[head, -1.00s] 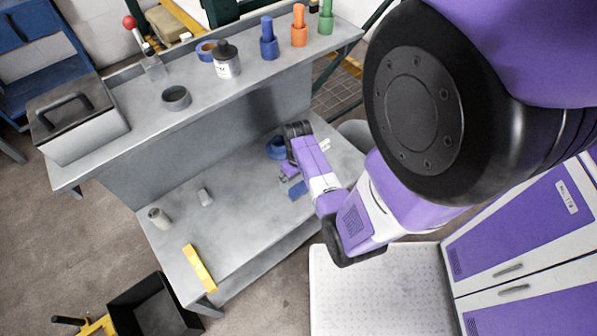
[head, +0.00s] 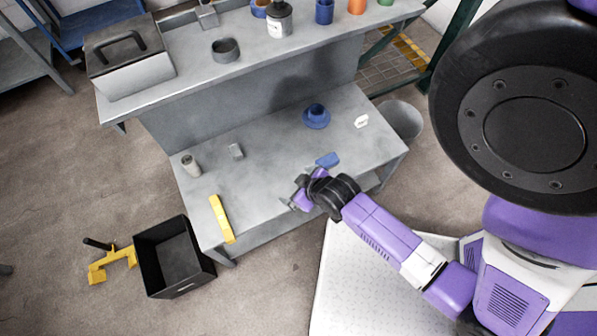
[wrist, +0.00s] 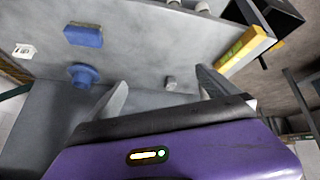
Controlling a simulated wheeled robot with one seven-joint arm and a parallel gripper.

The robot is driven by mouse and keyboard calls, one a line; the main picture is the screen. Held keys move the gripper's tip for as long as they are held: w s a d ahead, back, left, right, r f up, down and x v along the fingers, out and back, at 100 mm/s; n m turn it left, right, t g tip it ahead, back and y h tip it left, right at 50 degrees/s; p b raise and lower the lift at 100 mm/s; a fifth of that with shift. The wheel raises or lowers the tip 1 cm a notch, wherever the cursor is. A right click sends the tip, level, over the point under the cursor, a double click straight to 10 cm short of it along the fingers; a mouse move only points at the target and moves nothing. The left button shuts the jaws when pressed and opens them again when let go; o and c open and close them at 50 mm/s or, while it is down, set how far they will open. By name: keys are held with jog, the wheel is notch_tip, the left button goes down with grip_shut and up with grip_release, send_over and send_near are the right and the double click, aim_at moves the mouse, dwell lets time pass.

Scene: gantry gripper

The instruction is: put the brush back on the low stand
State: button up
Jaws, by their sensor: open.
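A flat blue block (head: 327,159), which may be the brush, lies on the lower grey bench top near its front edge. It also shows at the upper left of the wrist view (wrist: 83,36). A blue round piece (head: 316,117) with a wide disc and a short neck stands behind it and may be the low stand; the wrist view shows it too (wrist: 82,75). My gripper (head: 298,194) is open and empty, at the bench's front edge, left of and nearer than the blue block. Its spread fingers (wrist: 162,92) show in the wrist view, touching nothing.
The lower bench (head: 270,160) also holds a white tag (head: 361,121), a small grey block (head: 236,151), a pale cylinder (head: 190,165) and a yellow level (head: 221,219). The raised shelf (head: 190,72) overhangs behind. A black bin (head: 174,257) stands on the floor at left.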

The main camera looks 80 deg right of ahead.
jog(key=s+a+r+n+t+y, duration=0.1)
jog(key=a+r+t, duration=0.3)
jog(key=a+r, duration=0.4)
jog(key=s+a+r+n+t+y, duration=0.2)
jog(key=a+r, duration=0.7)
jog(key=r, duration=1.2)
jog(key=n+t+y, duration=0.1)
jog(key=n+t, duration=0.1)
jog(key=t, duration=0.1)
jog(key=shift+s+a+t, duration=0.15)
jog(key=shift+s+t, duration=0.15)
